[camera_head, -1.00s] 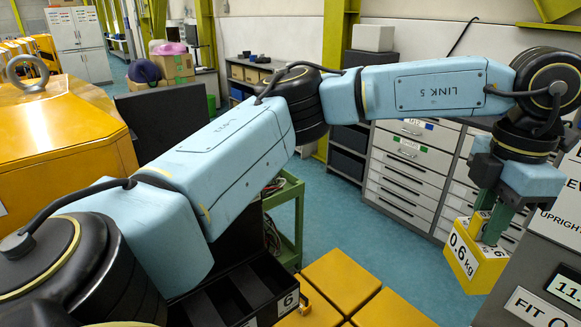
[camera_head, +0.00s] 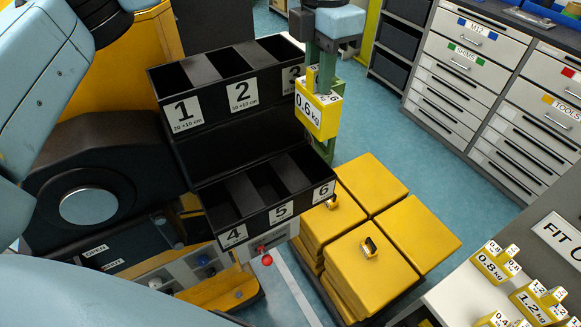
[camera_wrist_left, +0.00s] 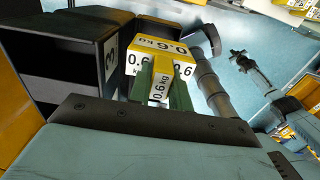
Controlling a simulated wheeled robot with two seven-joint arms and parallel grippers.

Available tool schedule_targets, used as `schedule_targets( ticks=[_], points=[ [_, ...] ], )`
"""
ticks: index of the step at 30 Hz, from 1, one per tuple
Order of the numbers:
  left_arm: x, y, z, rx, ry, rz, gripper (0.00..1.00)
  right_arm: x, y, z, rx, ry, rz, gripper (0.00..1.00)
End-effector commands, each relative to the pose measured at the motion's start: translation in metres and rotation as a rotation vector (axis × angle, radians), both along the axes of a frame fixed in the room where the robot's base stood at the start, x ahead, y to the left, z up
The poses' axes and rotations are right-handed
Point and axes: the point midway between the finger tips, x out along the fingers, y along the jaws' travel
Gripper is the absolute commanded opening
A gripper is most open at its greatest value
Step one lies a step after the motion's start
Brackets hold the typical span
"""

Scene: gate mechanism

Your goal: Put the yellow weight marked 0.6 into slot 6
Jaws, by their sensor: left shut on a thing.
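The yellow weight marked 0.6 kg (camera_head: 318,119) hangs in the air at the right side of the black slot rack, beside the slot 3 label and above slot 6. My left gripper (camera_head: 316,76) is shut on it, its green fingers pointing down. In the left wrist view the weight (camera_wrist_left: 147,48) sits between the green fingers (camera_wrist_left: 160,88), with the slot 3 label to its left. Slot 6 (camera_head: 303,168) is the right compartment of the lower row. It looks empty, though its floor is dark.
The upper row of the rack holds slots 1 to 3 (camera_head: 238,72). Below slot 5 is a red knob (camera_head: 267,260). Yellow blocks (camera_head: 372,255) stand right of the rack. Other yellow weights (camera_head: 493,265) stand on a bench at the lower right.

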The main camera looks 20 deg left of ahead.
Motion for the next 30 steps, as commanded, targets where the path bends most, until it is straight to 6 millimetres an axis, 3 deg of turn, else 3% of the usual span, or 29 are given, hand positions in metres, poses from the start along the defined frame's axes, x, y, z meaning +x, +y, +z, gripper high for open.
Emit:
schedule_targets(
  ticks=[15,30],
  points=[
    [-0.001,0.003,-0.114,0.000,0.001,0.006,0.00,-0.005,0.000,0.030,0.000,0.008,0.000,0.00],
    [-0.001,0.002,-0.165,0.000,0.002,0.007,0.00,-0.005,0.000,0.042,0.000,0.007,-0.001,0.00]
  ],
)
